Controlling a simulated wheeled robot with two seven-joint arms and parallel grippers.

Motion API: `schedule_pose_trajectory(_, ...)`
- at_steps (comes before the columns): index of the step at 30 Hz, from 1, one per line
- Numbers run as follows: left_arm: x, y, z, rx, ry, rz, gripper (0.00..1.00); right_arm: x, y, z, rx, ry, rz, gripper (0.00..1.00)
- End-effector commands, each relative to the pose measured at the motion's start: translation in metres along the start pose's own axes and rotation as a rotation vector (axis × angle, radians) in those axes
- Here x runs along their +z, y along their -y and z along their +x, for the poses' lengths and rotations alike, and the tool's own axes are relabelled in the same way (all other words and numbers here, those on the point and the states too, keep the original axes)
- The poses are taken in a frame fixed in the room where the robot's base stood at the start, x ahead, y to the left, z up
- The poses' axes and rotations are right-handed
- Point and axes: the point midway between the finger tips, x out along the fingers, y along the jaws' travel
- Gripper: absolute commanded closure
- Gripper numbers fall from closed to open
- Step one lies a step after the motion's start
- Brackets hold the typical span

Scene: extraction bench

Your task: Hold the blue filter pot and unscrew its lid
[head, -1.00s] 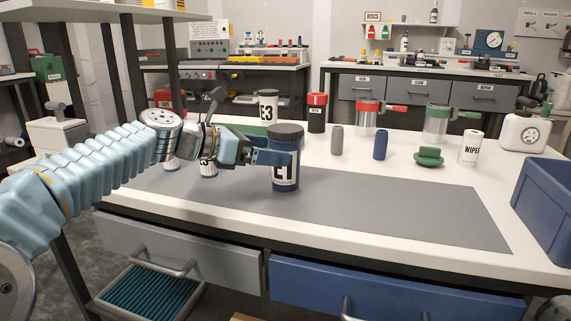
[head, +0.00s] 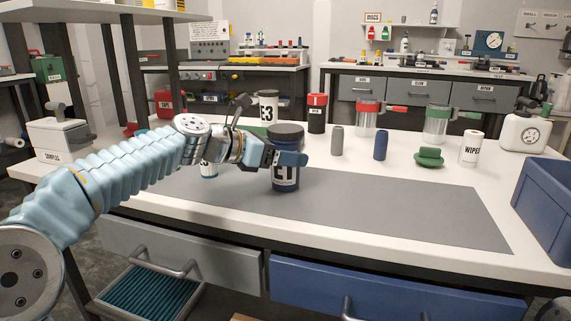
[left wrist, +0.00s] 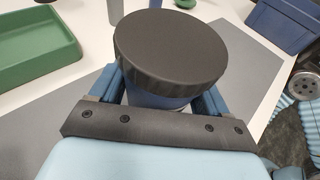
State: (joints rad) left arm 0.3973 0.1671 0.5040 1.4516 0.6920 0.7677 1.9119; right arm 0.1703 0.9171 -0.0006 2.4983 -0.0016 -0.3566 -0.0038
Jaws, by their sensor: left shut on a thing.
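The blue filter pot (head: 286,180) stands upright on the grey mat, with a dark wide lid (head: 286,133) on top and a white label on its front. My left gripper (head: 288,158) reaches in from the left and is shut on the pot's body, just below the lid. In the left wrist view the round dark lid (left wrist: 170,45) sits above the two blue fingers, with a strip of the pot's body (left wrist: 150,100) showing between them. My right gripper is in neither view.
Behind the pot are a white E3 canister (head: 268,104), a black and red canister (head: 316,113), a grey cylinder (head: 337,141) and a blue cylinder (head: 380,145). A blue crate (head: 545,195) is at the right edge. The mat (head: 400,205) right of the pot is clear.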

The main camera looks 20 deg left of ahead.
Motion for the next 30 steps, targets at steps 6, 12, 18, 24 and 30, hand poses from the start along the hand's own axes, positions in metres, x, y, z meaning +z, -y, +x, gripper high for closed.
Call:
schedule_pose_trajectory(6,0.002,0.0,-0.001,0.0,0.001,0.001,0.59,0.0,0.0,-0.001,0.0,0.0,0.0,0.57)
schedule_pose_trajectory(12,0.033,0.0,-0.01,0.001,0.002,0.002,0.59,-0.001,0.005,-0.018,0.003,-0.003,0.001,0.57)
schedule_pose_trajectory(18,0.075,0.001,-0.023,-0.001,0.002,0.003,0.59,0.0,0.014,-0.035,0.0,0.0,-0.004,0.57)
schedule_pose_trajectory(24,0.095,0.0,-0.029,0.0,0.001,0.001,0.59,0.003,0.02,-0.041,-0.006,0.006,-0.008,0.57)
schedule_pose_trajectory(30,0.096,0.0,-0.03,0.0,0.0,0.0,0.59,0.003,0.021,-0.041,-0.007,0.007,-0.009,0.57)
